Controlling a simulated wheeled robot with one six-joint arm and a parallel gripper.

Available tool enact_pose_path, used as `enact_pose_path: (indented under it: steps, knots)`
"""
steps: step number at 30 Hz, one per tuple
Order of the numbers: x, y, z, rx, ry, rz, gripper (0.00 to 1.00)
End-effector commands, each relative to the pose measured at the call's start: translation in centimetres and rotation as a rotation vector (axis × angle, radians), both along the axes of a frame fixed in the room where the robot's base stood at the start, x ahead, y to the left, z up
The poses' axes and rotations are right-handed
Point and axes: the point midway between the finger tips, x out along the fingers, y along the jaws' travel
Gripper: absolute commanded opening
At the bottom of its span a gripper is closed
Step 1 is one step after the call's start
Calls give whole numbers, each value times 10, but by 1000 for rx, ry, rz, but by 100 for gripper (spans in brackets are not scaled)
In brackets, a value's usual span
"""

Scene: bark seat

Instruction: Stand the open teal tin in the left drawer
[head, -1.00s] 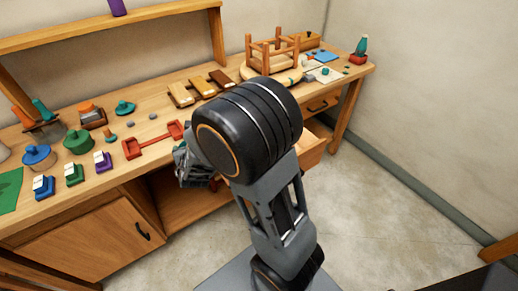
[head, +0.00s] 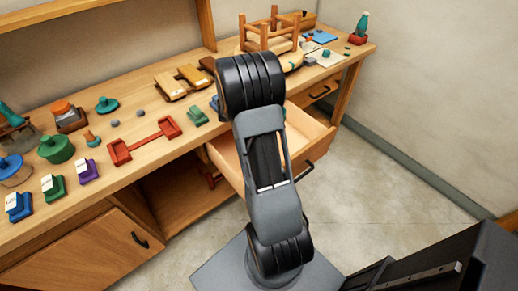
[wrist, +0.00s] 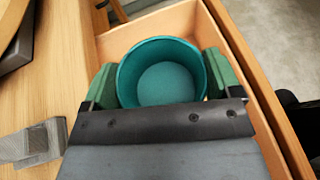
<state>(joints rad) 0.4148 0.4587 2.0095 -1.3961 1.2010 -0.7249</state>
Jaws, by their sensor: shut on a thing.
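The open teal tin (wrist: 162,82) is upright between the green-padded fingers of my gripper (wrist: 162,76), with its empty inside facing the wrist camera. My gripper is shut on it from both sides. The tin is over or within the pulled-out left drawer (wrist: 258,95); I cannot tell whether its base touches the drawer floor. In the head view the left drawer (head: 224,159) stands open below the bench top, and my arm hides the gripper and most of the tin.
The bench top (head: 150,101) carries a red rack (head: 145,142), a green block (head: 197,117), wooden blocks (head: 170,86) and an upturned stool (head: 270,34). A second drawer (head: 322,89) at the right is shut. Open floor lies right of the bench.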

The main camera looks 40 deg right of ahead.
Motion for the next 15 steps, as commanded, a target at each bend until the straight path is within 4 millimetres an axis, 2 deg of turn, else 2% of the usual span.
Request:
enact_pose_path:
  steps: [1,3,15]
  knots:
    - [-11,-7,-20,3,4,-63,58]
    - [-18,-11,-38,2,6,-111,58]
    - [-26,-14,-109,2,7,-157,58]
